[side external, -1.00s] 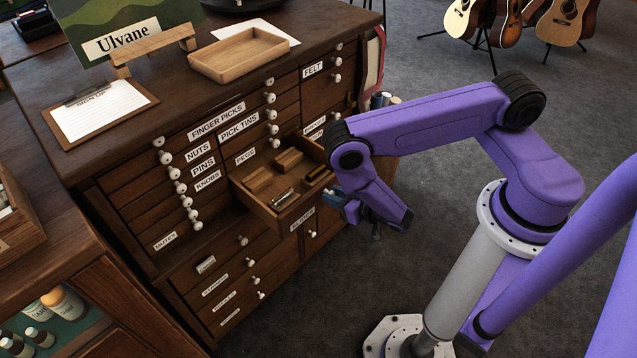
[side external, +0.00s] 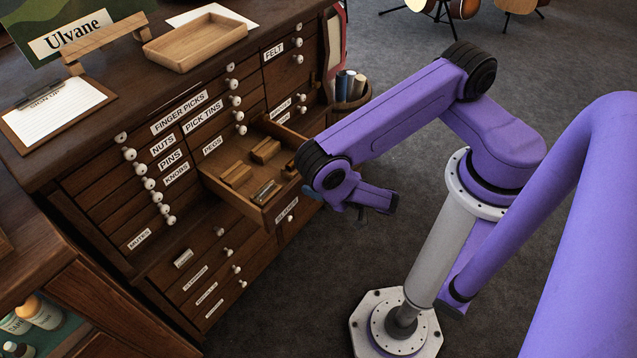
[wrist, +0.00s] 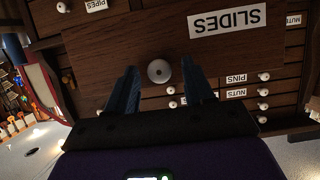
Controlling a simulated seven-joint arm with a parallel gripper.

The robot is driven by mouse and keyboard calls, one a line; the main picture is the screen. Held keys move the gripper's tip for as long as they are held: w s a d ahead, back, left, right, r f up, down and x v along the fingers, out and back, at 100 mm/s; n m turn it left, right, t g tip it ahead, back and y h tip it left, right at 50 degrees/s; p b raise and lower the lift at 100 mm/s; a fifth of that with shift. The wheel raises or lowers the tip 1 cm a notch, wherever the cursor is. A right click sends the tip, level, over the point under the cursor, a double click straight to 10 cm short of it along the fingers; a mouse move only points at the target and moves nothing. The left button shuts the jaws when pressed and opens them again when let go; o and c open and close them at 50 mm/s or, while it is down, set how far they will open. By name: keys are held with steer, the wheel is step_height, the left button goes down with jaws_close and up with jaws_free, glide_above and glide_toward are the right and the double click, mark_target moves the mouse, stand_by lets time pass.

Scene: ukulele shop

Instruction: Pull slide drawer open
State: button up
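The slide drawer (side external: 268,222) is pulled out of the dark wood cabinet, its inside open to view. It holds wooden divider blocks (side external: 265,150) and small metallic or glassy pieces (side external: 265,192). In the wrist view its front (wrist: 110,45) carries an upside-down SLIDES label (wrist: 238,19) and a round pale knob (wrist: 158,71). My gripper (wrist: 158,64) has its two blue fingers apart, one on each side of the knob, with gaps visible. In the side view my gripper (side external: 348,207) is at the drawer's right front, mostly hidden by my wrist.
The cabinet (side external: 100,185) has several shut drawers with white knobs around the open one. A wooden tray (side external: 200,38) and a clipboard (side external: 55,112) lie on top. A bin of rolls (side external: 350,90) stands behind my arm. The grey floor (side external: 300,290) before the cabinet is clear.

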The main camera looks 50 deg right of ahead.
steer(key=shift+s, duration=0.15)
steer(key=v, duration=0.7)
stand_by(0.6)
steer(key=shift+s+r, duration=0.1)
